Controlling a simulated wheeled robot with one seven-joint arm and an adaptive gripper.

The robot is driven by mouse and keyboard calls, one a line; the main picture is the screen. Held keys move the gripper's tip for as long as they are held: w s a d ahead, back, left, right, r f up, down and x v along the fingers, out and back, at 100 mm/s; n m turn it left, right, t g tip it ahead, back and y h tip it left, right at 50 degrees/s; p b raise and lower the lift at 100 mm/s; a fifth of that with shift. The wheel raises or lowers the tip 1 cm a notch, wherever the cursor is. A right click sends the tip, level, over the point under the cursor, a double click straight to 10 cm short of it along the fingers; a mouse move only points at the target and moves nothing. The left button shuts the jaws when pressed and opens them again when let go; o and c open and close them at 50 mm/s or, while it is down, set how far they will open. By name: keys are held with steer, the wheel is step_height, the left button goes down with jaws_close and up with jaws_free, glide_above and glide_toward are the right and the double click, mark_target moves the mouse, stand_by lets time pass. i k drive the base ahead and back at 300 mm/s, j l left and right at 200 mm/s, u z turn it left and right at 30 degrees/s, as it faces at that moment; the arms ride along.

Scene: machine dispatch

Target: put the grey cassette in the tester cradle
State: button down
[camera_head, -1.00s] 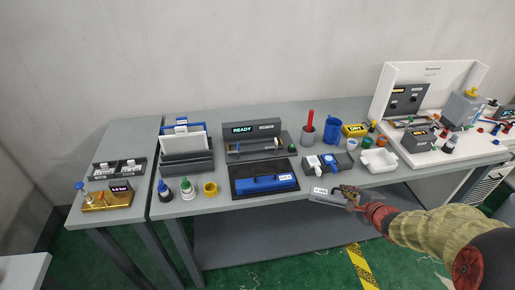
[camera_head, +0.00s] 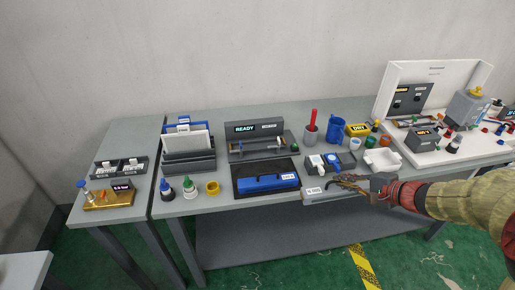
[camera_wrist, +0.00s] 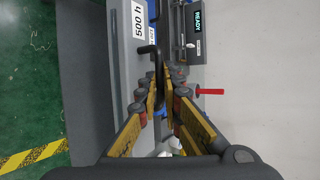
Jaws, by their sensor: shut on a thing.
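The grey cassette (camera_head: 322,196) with a white label is at the table's front edge, right of the black mat. In the wrist view the cassette (camera_wrist: 112,85) shows its "500 h" label and a dark handle. My gripper (camera_head: 352,182) reaches it from the right. In the wrist view my gripper (camera_wrist: 160,88) is shut on the cassette's handle; the fingers hide part of it. Whether the cassette is clear of the table I cannot tell. The tester (camera_head: 256,128) shows READY; its cradle (camera_head: 262,152) lies in front, with no cassette in it.
A blue cassette (camera_head: 268,182) lies on the black mat (camera_head: 240,192) before the tester. A dark block with switches (camera_head: 330,163), a white tray (camera_head: 383,161) and several cups stand right of the tester. A rack (camera_head: 188,163) and bottles stand left.

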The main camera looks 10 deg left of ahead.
mark_target(258, 147)
steer(key=i+j, duration=0.35)
steer(key=j, duration=0.15)
steer(key=i+j, duration=0.35)
steer(key=j, duration=0.2)
steer(key=i+j, duration=0.35)
steer(key=j, duration=0.15)
